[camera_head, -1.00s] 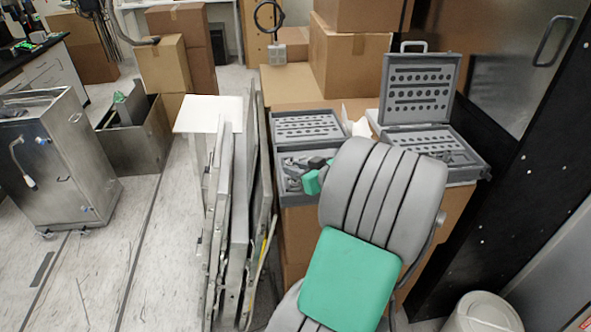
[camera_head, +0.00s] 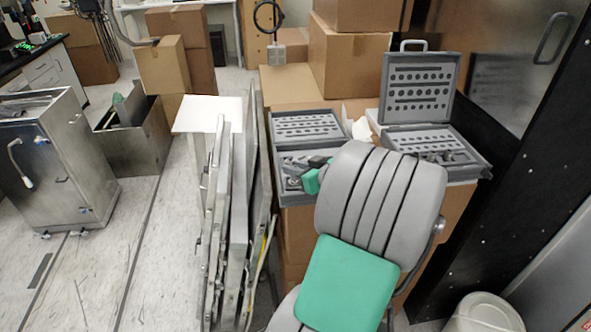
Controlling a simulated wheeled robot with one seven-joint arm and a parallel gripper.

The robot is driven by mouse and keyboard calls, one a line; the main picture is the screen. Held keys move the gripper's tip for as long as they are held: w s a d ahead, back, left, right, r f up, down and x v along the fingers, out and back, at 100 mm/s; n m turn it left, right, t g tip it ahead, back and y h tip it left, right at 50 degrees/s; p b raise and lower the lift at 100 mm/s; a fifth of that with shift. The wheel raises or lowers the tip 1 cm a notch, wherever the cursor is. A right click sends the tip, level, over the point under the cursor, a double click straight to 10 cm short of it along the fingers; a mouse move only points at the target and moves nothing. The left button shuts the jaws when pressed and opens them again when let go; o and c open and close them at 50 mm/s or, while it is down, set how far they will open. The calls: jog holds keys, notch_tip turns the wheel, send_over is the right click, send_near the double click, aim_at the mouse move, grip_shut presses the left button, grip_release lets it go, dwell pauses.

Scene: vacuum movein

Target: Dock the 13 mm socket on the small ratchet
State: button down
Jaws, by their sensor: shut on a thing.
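My gripper (camera_head: 303,173) is over the front tray of the left grey tool case (camera_head: 308,143), low and close to the parts there. Only a dark grey and green bit of it shows behind my large grey and green arm. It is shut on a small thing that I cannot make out. Small grey tool parts (camera_head: 289,166) lie in that front tray. I cannot tell which of them is the small ratchet or the 13 mm socket. Whether anything touches the held thing is hidden.
A second grey case (camera_head: 417,88) stands open to the right, with rows of holes in its lid and more parts in its tray. Cardboard boxes (camera_head: 350,60) stand behind. Upright panels (camera_head: 240,190) lean close on the left. A dark wall (camera_head: 490,190) bounds the right.

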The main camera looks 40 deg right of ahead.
jog(key=shift+f+b, duration=0.6)
jog(key=shift+b, duration=0.05)
jog(key=c, duration=1.6)
grip_release()
jog(key=shift+o, duration=0.2)
jog(key=p+v, duration=0.1)
jog(key=v, duration=1)
